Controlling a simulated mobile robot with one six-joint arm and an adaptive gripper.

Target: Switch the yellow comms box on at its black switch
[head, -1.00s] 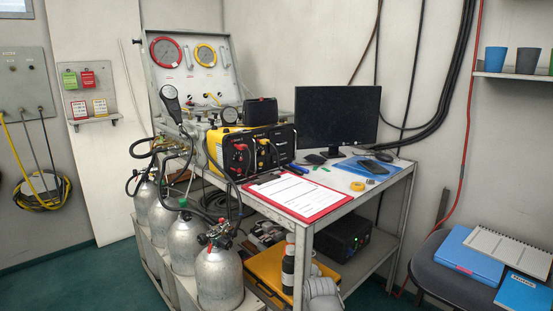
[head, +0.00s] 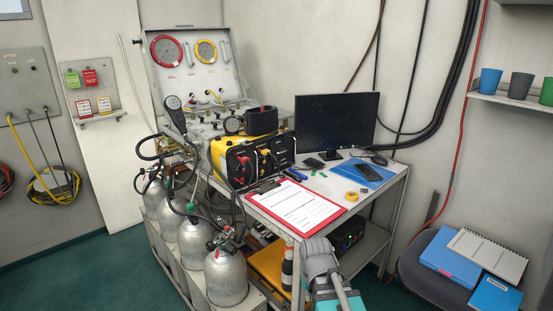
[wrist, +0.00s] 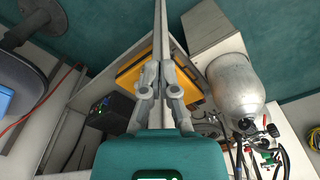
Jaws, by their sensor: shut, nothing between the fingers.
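The yellow comms box (head: 219,151) stands on the table's left part in the head view, with its black front panel facing the camera. The panel carries red and yellow fittings. I cannot pick out the black switch or its position at this size. My gripper (wrist: 160,66) is shut and empty in the wrist view, with its fingers near a pale table bar, above the yellow case (wrist: 132,72) on the lower shelf. The comms box is not visible in the wrist view. Part of my arm shows at the bottom middle of the head view; my fingertips cannot be made out there.
A red clipboard (head: 340,211) lies in front of the comms box. A monitor (head: 336,122) stands behind it to the right. Grey gas cylinders (head: 226,275) with hoses stand left of the table. A chair with folders (head: 452,252) is at right. Green floor is open at left.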

